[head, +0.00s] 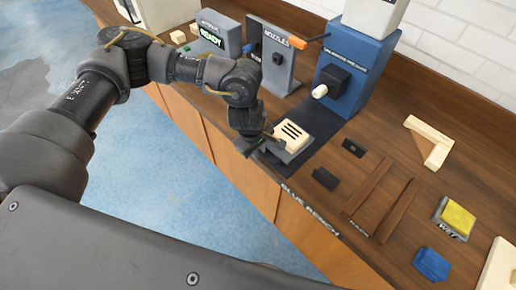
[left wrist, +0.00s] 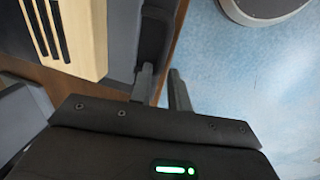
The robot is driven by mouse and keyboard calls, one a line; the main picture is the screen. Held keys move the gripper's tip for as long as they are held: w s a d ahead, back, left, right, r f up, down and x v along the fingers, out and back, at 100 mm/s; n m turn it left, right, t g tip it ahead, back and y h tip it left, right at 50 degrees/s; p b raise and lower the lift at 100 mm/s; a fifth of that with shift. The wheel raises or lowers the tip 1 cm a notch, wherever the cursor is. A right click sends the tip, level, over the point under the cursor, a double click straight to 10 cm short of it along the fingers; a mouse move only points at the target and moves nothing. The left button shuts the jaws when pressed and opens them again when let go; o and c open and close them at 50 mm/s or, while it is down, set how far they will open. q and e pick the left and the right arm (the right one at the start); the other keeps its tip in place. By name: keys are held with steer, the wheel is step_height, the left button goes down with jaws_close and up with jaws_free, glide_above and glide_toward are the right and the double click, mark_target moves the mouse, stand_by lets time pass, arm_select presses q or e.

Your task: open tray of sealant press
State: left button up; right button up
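The sealant press (head: 352,75) is a tall blue machine with a white-tipped nozzle, at the back of the bench. In front of it, near the bench's front edge, is a grey tray (head: 302,148) carrying a cream slotted wooden block (head: 291,134). The block (left wrist: 78,35) and the tray's grey side (left wrist: 121,40) also show in the left wrist view. My left gripper (head: 268,146) is at the tray's front end. Its fingers (left wrist: 161,72) are apart, close to a dark bar (left wrist: 156,35) at that end; contact is unclear. My right gripper is out of view.
A nozzles stand (head: 279,60) and a grey box with a green READY display (head: 220,35) stand left of the press. Open floor lies in front.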

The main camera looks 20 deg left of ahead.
arm_select(q)
steer(key=shift+r, duration=0.1)
step_height(320, 180, up, 10)
steer(key=s+a+b, duration=0.1)
steer(key=b, duration=0.2)
steer(key=shift+s+r, duration=0.2)
steer(key=shift+s, duration=0.2)
